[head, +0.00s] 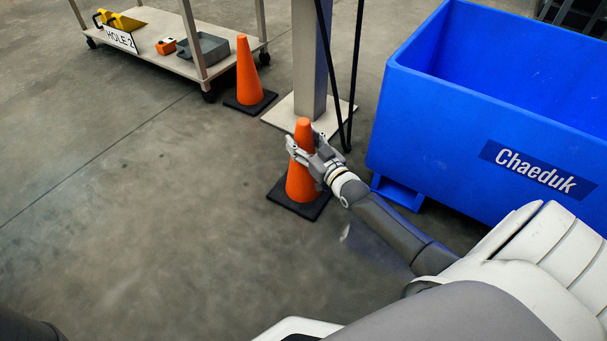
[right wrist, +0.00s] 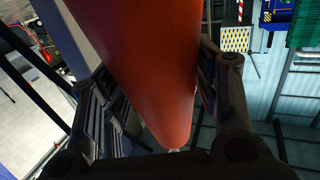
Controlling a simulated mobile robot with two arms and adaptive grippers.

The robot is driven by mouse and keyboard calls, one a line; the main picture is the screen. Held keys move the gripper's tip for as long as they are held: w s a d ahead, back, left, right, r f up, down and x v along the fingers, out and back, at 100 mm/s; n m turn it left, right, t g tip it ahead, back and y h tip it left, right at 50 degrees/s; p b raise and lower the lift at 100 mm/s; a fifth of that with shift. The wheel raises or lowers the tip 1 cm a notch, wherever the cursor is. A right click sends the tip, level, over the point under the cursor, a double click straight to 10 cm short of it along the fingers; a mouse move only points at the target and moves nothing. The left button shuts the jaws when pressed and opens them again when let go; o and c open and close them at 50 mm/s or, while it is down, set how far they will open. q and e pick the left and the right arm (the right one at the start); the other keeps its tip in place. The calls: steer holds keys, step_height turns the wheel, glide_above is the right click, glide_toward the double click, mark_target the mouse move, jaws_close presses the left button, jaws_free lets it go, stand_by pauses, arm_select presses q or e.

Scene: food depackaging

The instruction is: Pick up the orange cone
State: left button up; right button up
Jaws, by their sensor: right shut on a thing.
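An orange cone (head: 302,183) with a black square base stands upright on the floor in the middle of the head view. My right gripper (head: 308,157) is shut around its upper half, with the tip showing above the fingers. In the right wrist view the cone (right wrist: 150,70) fills the space between the two dark fingers of my right gripper (right wrist: 155,105). A second orange cone (head: 248,72) stands farther back on its own black base, apart from the gripper. My left gripper is not in view.
A large blue bin (head: 430,135) labelled Chaeduk stands to the right. A grey post (head: 310,60) on a pale base plate stands behind the held cone. A wheeled cart (head: 150,45) carrying tools and a grey tray is at the back left. The floor at left is clear.

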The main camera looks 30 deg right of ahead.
jaws_close()
steer(key=shift+r, duration=0.1)
steer(key=shift+r, duration=0.15)
